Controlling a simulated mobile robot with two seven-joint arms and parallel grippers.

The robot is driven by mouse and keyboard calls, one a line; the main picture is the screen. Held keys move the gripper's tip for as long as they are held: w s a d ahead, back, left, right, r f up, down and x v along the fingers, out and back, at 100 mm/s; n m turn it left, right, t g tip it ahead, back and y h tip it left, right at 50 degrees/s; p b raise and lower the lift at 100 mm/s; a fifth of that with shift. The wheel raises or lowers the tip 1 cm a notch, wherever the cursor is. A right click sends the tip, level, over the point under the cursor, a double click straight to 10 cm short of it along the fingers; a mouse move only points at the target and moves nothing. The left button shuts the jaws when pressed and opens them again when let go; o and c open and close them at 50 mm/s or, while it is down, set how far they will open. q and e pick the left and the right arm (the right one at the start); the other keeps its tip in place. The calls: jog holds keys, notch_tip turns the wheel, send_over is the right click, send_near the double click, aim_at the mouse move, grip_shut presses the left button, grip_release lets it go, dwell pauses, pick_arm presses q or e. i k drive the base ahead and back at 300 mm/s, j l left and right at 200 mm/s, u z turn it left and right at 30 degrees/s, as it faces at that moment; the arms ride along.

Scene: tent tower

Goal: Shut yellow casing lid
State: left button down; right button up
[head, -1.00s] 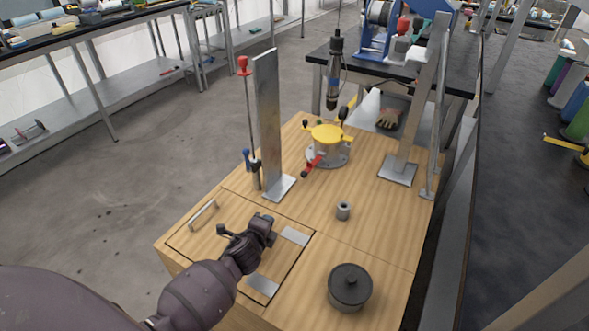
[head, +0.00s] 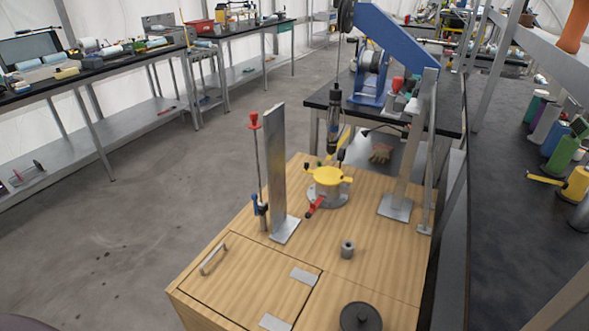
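The yellow-brown wooden casing (head: 385,265) stands low in the middle of the head view. Its square lid (head: 250,278) at the front left lies flat and looks flush with the top. Neither gripper is in view. Only a dark sliver of my own arm shows at the bottom left corner.
On the casing stand an upright metal plate (head: 275,170), a yellow-topped valve (head: 328,180), a small metal cylinder (head: 347,249) and a dark round pot (head: 360,318). A blue machine (head: 368,75) stands on a black table behind.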

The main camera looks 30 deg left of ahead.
aim_at(324, 175)
jog(key=j, duration=0.65)
jog(key=k+j+z, duration=0.15)
jog(key=j, duration=1.2)
jog(key=k+j+z, duration=0.1)
jog(key=j, duration=0.55)
jog(key=i+j+z, duration=0.1)
jog(key=j, duration=0.45)
jog(key=i+l, duration=0.2)
